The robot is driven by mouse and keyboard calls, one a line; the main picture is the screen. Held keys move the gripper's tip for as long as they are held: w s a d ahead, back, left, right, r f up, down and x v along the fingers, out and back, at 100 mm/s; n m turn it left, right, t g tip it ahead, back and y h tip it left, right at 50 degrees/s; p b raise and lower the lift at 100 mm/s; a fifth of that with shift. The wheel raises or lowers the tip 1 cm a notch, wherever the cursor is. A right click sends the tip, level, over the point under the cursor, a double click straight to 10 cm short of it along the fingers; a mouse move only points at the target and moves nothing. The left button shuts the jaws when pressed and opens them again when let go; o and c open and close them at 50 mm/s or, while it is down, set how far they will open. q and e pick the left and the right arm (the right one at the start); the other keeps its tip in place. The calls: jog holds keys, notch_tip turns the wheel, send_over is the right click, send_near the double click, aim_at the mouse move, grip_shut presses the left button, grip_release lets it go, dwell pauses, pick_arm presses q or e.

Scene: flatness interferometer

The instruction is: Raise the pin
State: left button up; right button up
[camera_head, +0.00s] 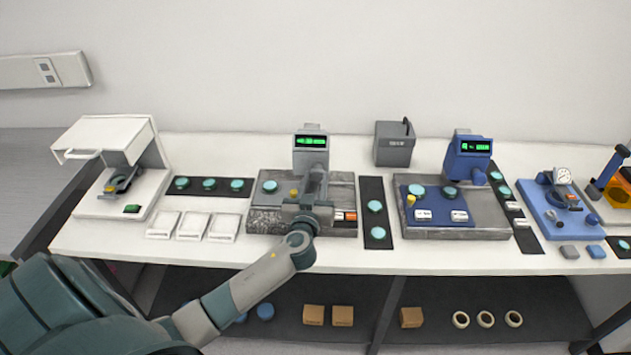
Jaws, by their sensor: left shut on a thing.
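My left gripper (316,182) is at the grey gauge (311,152) with the green display, just below its head. It is shut on what seems to be the gauge's pin; the gripper hides the pin itself and the contact. A speckled granite base (270,220) lies under it, with a teal disc (270,186) at the left and a small yellow knob (294,192) beside the gripper. My right gripper is not in view.
A blue gauge (468,155) on a similar base stands to the right. Dark strips with teal discs (209,184) flank the grey gauge's base. White trays (193,226) lie in front left, a white hooded device (115,150) far left. A grey box (394,150) stands behind.

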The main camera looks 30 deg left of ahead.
pick_arm(q)
jog(key=shift+m, duration=1.1)
jog(key=shift+r+m+g, duration=0.2)
jog(key=shift+m+g, duration=0.2)
jog(key=shift+m, duration=0.8)
jog(key=m+p, duration=0.1)
jog(key=m, duration=0.4)
jog(key=shift+r+g+p, duration=0.1)
jog(key=shift+g+p, duration=0.2)
jog(key=shift+p, duration=0.05)
jog(key=m+p, duration=0.1)
jog(key=m, duration=0.3)
jog(key=shift+w+d+y, duration=0.1)
jog(key=shift+y, duration=0.3)
jog(key=m, duration=0.2)
jog(key=shift+m+g+p, duration=0.3)
jog(key=shift+p, duration=0.1)
jog(key=shift+d+m+y, duration=0.1)
jog(key=shift+m+y, duration=0.3)
jog(key=shift+m, duration=1)
